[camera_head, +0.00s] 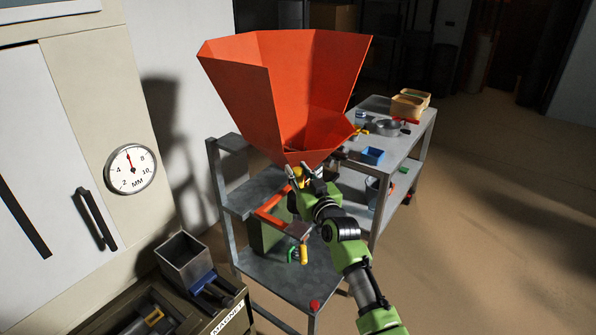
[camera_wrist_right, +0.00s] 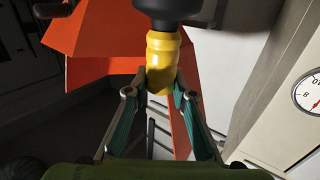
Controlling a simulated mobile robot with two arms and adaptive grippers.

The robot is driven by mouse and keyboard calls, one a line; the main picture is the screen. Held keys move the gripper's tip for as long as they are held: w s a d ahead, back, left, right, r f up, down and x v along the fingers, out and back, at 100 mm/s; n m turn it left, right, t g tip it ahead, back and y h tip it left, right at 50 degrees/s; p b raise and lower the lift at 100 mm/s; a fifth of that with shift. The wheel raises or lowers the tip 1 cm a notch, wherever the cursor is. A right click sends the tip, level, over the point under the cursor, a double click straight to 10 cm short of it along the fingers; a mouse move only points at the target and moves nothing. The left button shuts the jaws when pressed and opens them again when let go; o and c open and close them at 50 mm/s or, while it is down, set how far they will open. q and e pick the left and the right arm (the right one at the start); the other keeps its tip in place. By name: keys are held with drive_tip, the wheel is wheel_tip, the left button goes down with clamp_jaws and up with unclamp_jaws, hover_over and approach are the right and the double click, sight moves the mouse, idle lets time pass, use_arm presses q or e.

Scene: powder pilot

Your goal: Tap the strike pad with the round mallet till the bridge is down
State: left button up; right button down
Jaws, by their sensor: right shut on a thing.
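The orange hopper (camera_head: 240,92) stands on a grey metal frame, open at the top and narrowing downward. My right gripper (camera_head: 303,177) is at the hopper's lower end, in front of its outlet. In the right wrist view, the gripper (camera_wrist_right: 153,92) is shut on the yellow handle of the round mallet (camera_wrist_right: 162,62). The mallet's dark head (camera_wrist_right: 172,10) is cut off by the top edge, with the orange hopper (camera_wrist_right: 95,40) behind it. I cannot tell whether the head touches the hopper. I cannot make out the strike pad or a powder bridge. My left gripper is not in view.
A gauge marked MM (camera_head: 131,168) is on the cabinet at left. A crate labelled MAGNET (camera_head: 205,325) stands at front left, beside a square metal bin (camera_head: 184,262). A grey table (camera_head: 385,147) behind holds bowls and boxes. Floor at right is clear.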

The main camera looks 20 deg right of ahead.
sight(300, 185)
wheel_tip(300, 185, down, 9)
drive_tip(key=b, duration=0.7)
drive_tip(key=shift+b, duration=0.3)
drive_tip(key=shift+r+p, duration=0.4)
wheel_tip(300, 185, up, 5)
drive_tip(key=p, duration=0.4)
drive_tip(key=shift+r+p, duration=0.1)
drive_tip(key=shift+p, duration=0.25)
drive_tip(key=shift+f, duration=0.2)
